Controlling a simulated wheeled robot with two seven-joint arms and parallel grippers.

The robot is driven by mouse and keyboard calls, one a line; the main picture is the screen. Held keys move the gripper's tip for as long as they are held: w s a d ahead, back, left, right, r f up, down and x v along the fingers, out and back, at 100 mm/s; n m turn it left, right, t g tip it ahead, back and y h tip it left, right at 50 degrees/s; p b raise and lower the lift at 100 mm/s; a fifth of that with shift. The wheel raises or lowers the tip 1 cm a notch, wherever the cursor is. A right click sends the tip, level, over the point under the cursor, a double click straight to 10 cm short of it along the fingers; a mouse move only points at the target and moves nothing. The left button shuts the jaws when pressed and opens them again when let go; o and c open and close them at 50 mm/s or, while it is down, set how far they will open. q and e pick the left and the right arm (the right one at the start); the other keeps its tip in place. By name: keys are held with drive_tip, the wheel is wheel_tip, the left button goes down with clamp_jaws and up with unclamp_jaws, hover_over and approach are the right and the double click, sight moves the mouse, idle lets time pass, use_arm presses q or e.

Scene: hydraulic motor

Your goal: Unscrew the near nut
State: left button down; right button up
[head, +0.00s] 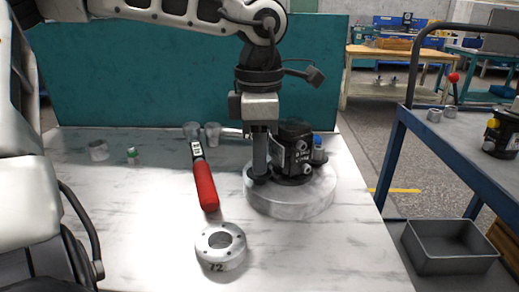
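A dark hydraulic motor (295,150) stands upright on a round grey base (305,200) on the marbled tabletop. My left gripper (259,170) points straight down at the motor's left side, with its tip low by the motor's flange. Its fingers overlap in this view, so I cannot tell whether they are shut on anything. The near nut cannot be made out; the area around the fingertip is dark and partly covered by the gripper. My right gripper is not in view.
A red-handled tool (205,185) lies left of the base. A round metal part (220,242) marked 72 sits at the front. Small cups (212,133) stand at the back.

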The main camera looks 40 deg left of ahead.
use_arm(q)
drive_tip(key=shift+f+n+b, duration=0.15)
drive_tip(key=shift+n+b, duration=0.35)
drive_tip(key=shift+n, duration=0.4)
drive_tip(key=n+b, duration=0.1)
drive_tip(key=n, duration=0.1)
drive_tip(key=shift+n, duration=0.4)
drive_tip(key=shift+r+n, duration=0.2)
drive_tip(key=shift+n, duration=0.4)
drive_tip(key=shift+f+n+b, duration=0.1)
drive_tip(key=shift+n+b, duration=0.2)
drive_tip(key=shift+n, duration=0.1)
drive_tip(key=c, duration=1.5)
unclamp_jaws()
